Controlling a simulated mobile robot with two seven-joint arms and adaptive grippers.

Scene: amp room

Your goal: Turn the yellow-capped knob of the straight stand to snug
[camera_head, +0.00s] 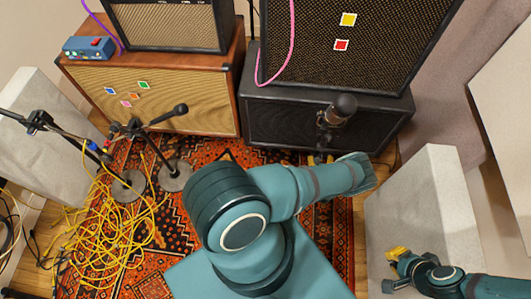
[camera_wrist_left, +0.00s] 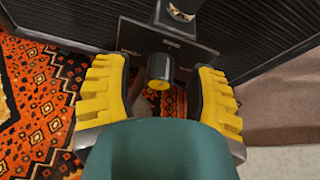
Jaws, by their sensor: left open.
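The yellow-capped knob (camera_wrist_left: 159,66) shows in the left wrist view, a dark cylinder with a yellow end facing the camera. My left gripper (camera_wrist_left: 158,80) is open, with one yellow finger on each side of the knob and visible gaps between. Dark stand parts and a shiny metal piece (camera_wrist_left: 180,12) lie just beyond the knob. The knob cannot be made out there. My right gripper (camera_head: 398,254) is at the lower right, its opening unclear.
A black speaker cabinet (camera_head: 272,118) stands close behind the microphone. A pale block (camera_head: 425,180) is on the right. Other stands (camera_head: 176,174) and tangled yellow cable (camera_head: 110,225) lie left on the patterned rug (camera_head: 225,155). A wooden amp (camera_head: 190,90) stands at the back left.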

